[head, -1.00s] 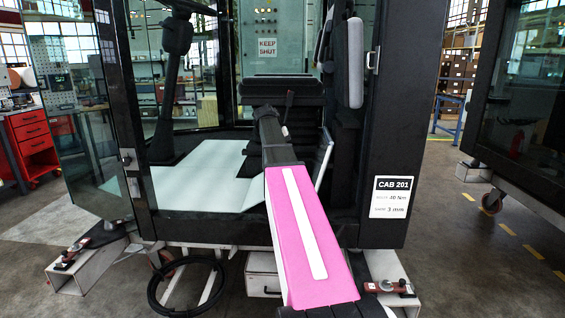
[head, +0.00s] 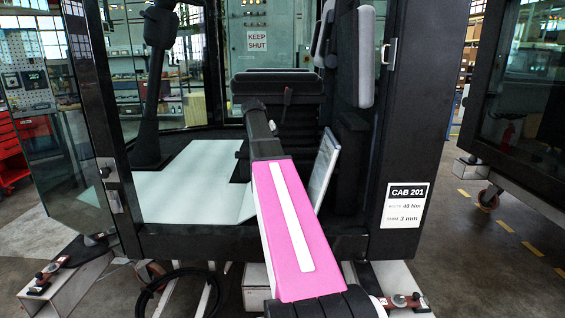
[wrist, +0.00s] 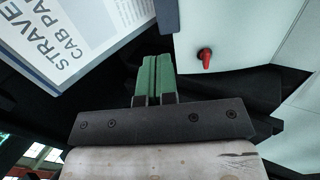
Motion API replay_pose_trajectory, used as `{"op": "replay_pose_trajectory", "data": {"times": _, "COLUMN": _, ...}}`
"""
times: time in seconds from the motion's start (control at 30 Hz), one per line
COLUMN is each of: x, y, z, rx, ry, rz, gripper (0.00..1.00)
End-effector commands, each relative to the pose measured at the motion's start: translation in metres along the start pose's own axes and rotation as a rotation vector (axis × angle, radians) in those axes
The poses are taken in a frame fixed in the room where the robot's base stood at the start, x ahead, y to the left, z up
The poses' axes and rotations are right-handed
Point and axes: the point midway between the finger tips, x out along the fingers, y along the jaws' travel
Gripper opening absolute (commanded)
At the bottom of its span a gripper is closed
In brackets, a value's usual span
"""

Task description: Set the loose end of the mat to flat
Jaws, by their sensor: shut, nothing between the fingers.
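The pale mat (head: 185,185) covers the cab floor in the head view. Near its right front corner a crease shows, and the part beyond it (head: 247,207) seems tilted from the rest. My arm hides what lies right of it. In the wrist view my gripper (wrist: 155,62) has green fingers pressed together with nothing between them. A pale flat surface (wrist: 245,28) with a red knob (wrist: 205,57) lies ahead and right of the fingertips, apart from them; I cannot tell whether this surface is the mat. In the head view my gripper is hidden by my arm.
A printed book or board (wrist: 60,35) is left of the fingers in the wrist view; a thin leaning panel (head: 325,165) stands right of my arm in the head view. The seat (head: 278,85), steering column (head: 152,90) and door posts bound the cab opening.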

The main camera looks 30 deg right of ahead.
Motion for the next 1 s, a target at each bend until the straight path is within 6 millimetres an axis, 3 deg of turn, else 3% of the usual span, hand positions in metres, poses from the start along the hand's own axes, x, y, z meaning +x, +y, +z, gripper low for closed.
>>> {"op": "replay_pose_trajectory", "data": {"times": 0.6, "x": 0.105, "y": 0.0, "z": 0.001, "rx": 0.0, "ry": -0.002, "rz": 0.0, "gripper": 0.0}}
{"op": "replay_pose_trajectory", "data": {"times": 0.8, "x": 0.127, "y": 0.0, "z": 0.001, "rx": 0.0, "ry": -0.001, "rz": 0.0, "gripper": 0.0}}
{"op": "replay_pose_trajectory", "data": {"times": 1.0, "x": 0.135, "y": 0.0, "z": 0.0, "rx": 0.0, "ry": 0.0, "rz": -0.001, "gripper": 0.0}}
